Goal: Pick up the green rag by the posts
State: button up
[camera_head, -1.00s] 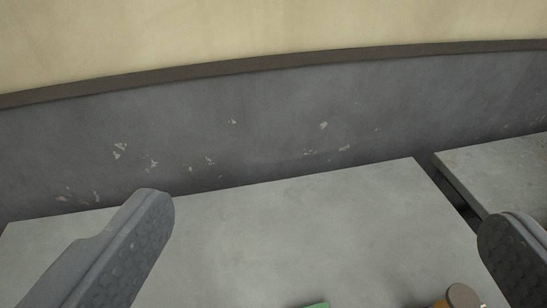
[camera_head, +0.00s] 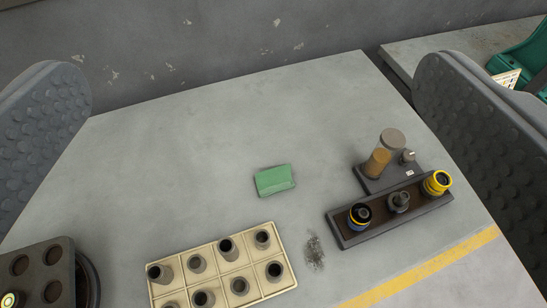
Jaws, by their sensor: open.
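A small folded green rag (camera_head: 274,180) lies flat on the grey table, near the middle of the view. Just right of it, a dark base carries upright posts: an amber-and-grey cylinder (camera_head: 385,153) and a small knob. My gripper (camera_head: 255,125) is open and empty. Its two grey textured fingers stand at the left and right edges of the view, wide apart, with the rag in the span between them and apart from both.
A cream tray (camera_head: 221,268) of dark cylinders sits in front of the rag. A dark rack (camera_head: 340,230) with blue- and yellow-ringed parts is at the right. A dark holed block (camera_head: 40,268) is at lower left. The table behind the rag is clear.

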aim_at(276, 180)
jog(key=u, duration=0.45)
jog(key=k, duration=1.05)
jog(key=z, duration=0.3)
jog(key=i, duration=1.55)
jog(key=u, duration=0.4)
